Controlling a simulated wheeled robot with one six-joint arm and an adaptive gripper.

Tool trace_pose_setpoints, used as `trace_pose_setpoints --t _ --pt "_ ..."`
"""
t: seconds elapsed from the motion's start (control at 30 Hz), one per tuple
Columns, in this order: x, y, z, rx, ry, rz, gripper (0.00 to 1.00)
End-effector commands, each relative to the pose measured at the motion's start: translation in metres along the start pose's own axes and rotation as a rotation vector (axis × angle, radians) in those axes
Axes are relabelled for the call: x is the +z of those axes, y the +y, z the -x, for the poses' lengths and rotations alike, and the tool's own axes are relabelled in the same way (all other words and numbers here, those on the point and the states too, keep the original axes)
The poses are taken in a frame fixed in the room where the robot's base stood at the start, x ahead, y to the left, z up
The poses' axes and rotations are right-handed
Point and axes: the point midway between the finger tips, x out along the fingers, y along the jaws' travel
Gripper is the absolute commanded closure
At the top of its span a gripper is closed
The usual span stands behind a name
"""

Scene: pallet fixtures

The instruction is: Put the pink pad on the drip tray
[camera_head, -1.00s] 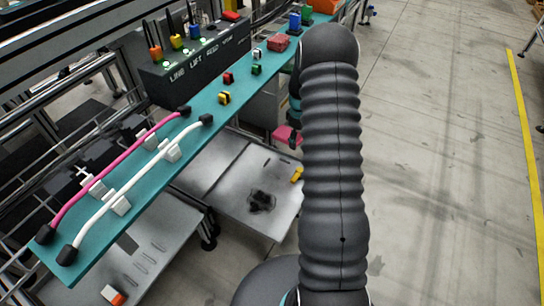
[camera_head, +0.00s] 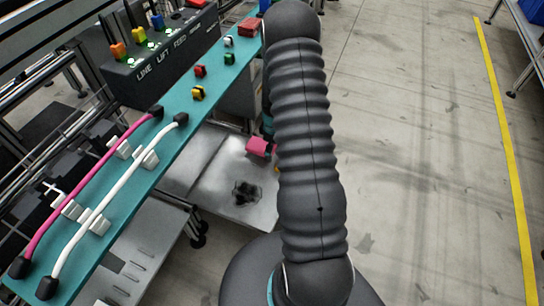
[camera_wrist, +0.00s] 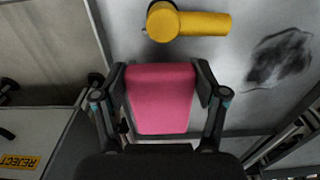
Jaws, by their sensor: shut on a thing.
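The pink pad (camera_wrist: 160,105) is held between the two fingers of my gripper (camera_wrist: 160,82) in the wrist view. In the head view the pad (camera_head: 259,147) shows just left of my arm, which hides most of the gripper. A grey metal surface with a dark stain, seemingly the drip tray (camera_head: 212,184), lies low beside the teal bench. In the wrist view this surface (camera_wrist: 235,85) is behind and right of the pad. The pad appears above it; I cannot tell the gap.
A yellow cylindrical part (camera_wrist: 190,23) lies on the grey surface just beyond the pad. A REJECT label (camera_wrist: 18,161) shows at lower left. Open floor is at the right.

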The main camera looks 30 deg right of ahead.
Motion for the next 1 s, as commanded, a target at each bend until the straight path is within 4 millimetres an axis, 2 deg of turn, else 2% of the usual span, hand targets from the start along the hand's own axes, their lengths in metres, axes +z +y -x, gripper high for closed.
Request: trace_pose_setpoints --t 0.17,0.43,0.83,0.87,0.9,0.93,1.0 --pt "0.001 -0.005 -0.007 0.0 0.0 -0.001 0.5" --pt "0.002 -0.005 -0.041 -0.001 -0.001 0.0 0.5" --pt "0.001 -0.004 -0.047 0.001 0.0 -0.001 0.5" --pt "0.001 -0.004 -0.045 0.001 0.0 -0.001 0.21" --pt "0.001 -0.004 -0.045 0.001 0.0 -0.001 0.11" --pt "0.001 -0.005 -0.045 0.001 0.0 -0.001 0.03" --pt "0.001 -0.005 -0.045 0.001 0.0 -0.001 0.03"
